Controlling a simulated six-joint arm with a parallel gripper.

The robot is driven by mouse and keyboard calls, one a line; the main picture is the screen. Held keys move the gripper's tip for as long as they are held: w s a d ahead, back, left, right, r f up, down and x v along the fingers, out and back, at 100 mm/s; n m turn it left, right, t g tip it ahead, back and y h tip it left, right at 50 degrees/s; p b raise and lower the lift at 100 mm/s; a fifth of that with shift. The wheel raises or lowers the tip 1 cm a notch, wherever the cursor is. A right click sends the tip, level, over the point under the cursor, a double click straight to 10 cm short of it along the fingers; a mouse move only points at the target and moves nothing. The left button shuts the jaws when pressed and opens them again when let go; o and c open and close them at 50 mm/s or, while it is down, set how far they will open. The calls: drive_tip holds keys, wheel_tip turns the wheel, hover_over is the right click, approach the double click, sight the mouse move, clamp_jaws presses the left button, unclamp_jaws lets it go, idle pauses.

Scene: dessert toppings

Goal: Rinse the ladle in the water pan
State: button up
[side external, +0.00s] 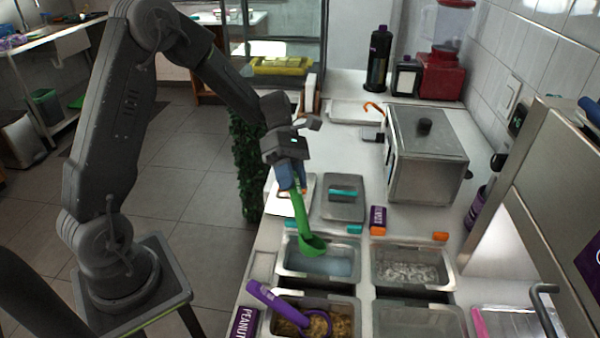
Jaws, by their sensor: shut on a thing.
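My gripper (290,183) is shut on the green ladle (302,222) near the top of its handle. The ladle hangs downward, with its bowl (313,246) at the back of the water pan (289,265). The water pan is a steel pan holding pale bluish liquid. I cannot tell whether the bowl touches the liquid or is just above it.
A pan with brown crumbs and a purple ladle (275,301) stands in front. A pan with clear, lumpy contents (411,270) is to the right. A steel box (428,160) stands behind. Small orange and teal tabs sit near the pan rims.

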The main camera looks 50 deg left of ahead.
drive_tip(key=n, duration=0.3)
drive_tip(key=shift+w+a+f+h, duration=0.1)
drive_tip(key=shift+f+h, duration=0.1)
drive_tip(key=shift+h, duration=0.1)
drive_tip(key=n, duration=0.4)
drive_tip(key=shift+w+a+f+g+h, duration=0.15)
drive_tip(key=shift+f+g+h, duration=0.05)
drive_tip(key=shift+g+h, duration=0.1)
drive_tip(key=n, duration=0.4)
drive_tip(key=w+n, duration=0.1)
drive_tip(key=n, duration=0.1)
drive_tip(key=shift+w+d+h, duration=0.1)
drive_tip(key=shift+d+h, duration=0.15)
drive_tip(key=shift+h, duration=0.15)
drive_tip(key=n, duration=0.2)
drive_tip(key=w+n, duration=0.1)
drive_tip(key=n, duration=0.4)
drive_tip(key=shift+w+a+r+g+h, duration=0.1)
drive_tip(key=shift+w+a+g+h, duration=0.1)
drive_tip(key=shift+w+g+h, duration=0.1)
drive_tip(key=shift+s, duration=0.1)
